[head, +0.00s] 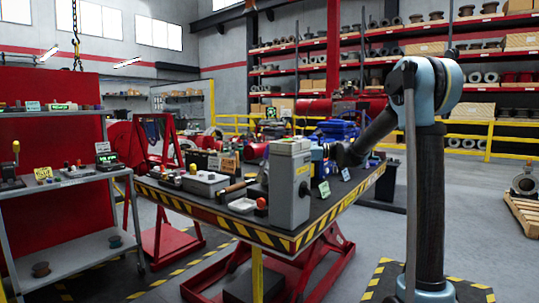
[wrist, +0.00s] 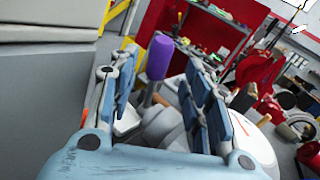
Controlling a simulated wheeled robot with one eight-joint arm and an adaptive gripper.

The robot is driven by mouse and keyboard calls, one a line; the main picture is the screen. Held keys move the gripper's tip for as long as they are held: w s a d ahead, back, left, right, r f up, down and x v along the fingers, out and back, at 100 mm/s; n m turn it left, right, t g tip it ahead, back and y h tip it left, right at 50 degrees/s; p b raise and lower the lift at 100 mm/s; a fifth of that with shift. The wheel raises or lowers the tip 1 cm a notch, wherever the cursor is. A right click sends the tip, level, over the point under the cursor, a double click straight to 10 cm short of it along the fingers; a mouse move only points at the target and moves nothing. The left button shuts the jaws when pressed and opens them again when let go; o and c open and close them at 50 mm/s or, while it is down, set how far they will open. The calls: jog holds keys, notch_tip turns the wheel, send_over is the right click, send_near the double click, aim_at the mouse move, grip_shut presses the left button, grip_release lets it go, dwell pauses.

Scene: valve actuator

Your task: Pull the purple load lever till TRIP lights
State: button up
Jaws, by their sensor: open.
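The purple load lever (wrist: 159,57) shows in the wrist view as a purple grip on a thin shaft, tilted in the picture. My gripper (wrist: 163,82) is open, with one blue-padded finger on each side of the lever. I cannot tell whether either finger touches it. In the head view my arm reaches left over the workbench, and its end is largely hidden behind a tall grey box (head: 289,185). The purple lever does not show there. I cannot make out a TRIP light in either view.
The grey box stands at the front corner of the striped-edge workbench (head: 240,228); a large grey surface (wrist: 45,100) fills the wrist view's left side. Small cards (head: 324,188) stand near the bench edge. A grey cart (head: 70,219) stands at left.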

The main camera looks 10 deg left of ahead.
aim_at(265, 162)
jog(key=shift+x, duration=3.15)
jog(key=shift+c, duration=0.5)
